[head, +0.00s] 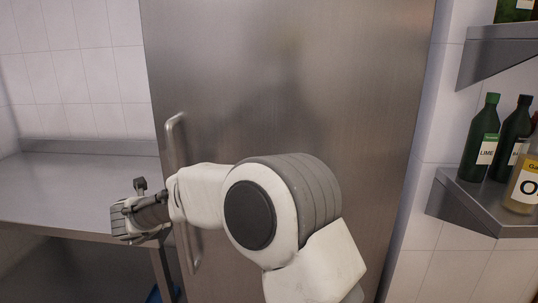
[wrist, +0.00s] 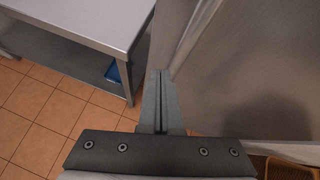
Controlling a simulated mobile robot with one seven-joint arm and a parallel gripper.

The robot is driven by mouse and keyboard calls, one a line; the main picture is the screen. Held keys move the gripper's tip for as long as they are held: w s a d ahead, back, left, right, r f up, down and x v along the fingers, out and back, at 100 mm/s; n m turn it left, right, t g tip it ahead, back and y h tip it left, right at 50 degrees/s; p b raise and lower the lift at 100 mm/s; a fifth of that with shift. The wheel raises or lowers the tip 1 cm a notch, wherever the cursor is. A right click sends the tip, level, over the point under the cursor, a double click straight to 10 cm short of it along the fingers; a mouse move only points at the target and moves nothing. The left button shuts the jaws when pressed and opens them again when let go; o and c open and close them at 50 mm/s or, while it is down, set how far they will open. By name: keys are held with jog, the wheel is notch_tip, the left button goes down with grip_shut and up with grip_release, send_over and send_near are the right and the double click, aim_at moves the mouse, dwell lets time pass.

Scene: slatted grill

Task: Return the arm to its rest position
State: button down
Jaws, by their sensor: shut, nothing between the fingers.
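My arm reaches out to the left across the front of a tall steel door in the head view. My gripper (head: 122,228) is at its end, close to the front edge of the steel table and left of the door handle. In the wrist view, my gripper's two fingers (wrist: 161,78) lie together with nothing between them. They point past the table's corner, over the floor. Part of the door handle is hidden behind my arm in the head view.
The steel door (head: 290,90) has a vertical handle (head: 174,140). A bare steel table (head: 75,185) stands at left; a blue object (wrist: 113,73) sits beneath its top. Wall shelves (head: 480,205) at right hold bottles (head: 481,140). Tiled floor (wrist: 40,115) is open at left.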

jog(key=w+d+r+n+t+y, duration=0.1)
jog(key=d+r+n+y, duration=0.1)
jog(key=d+r+n, duration=0.3)
jog(key=r+n+t+y, duration=0.1)
jog(key=r+n, duration=0.1)
jog(key=r, duration=0.6)
jog(key=s+d+r+n+g+y+p, duration=0.1)
jog(key=s+d+r+n, duration=0.15)
jog(key=d+n, duration=0.25)
jog(key=s+d+r+n+y, duration=0.1)
jog(key=s+d+r+n, duration=0.1)
jog(key=d+r+n, duration=0.3)
jog(key=s+d+f+n+g+h, duration=0.2)
jog(key=s+d+n, duration=0.3)
jog(key=s+d, duration=0.4)
jog(key=s+d+f+n+g+h+p, duration=0.1)
jog(key=s+d+f+n, duration=0.3)
jog(key=s+d, duration=0.4)
jog(key=s+d+f+n+g+h, duration=0.2)
jog(key=s+d+f+n+h, duration=0.2)
jog(key=s+d, duration=0.5)
jog(key=d+n, duration=0.2)
jog(key=d, duration=0.1)
jog(key=shift+s+d+g, duration=0.25)
jog(key=shift+s+g, duration=0.1)
jog(key=shift+g, duration=0.05)
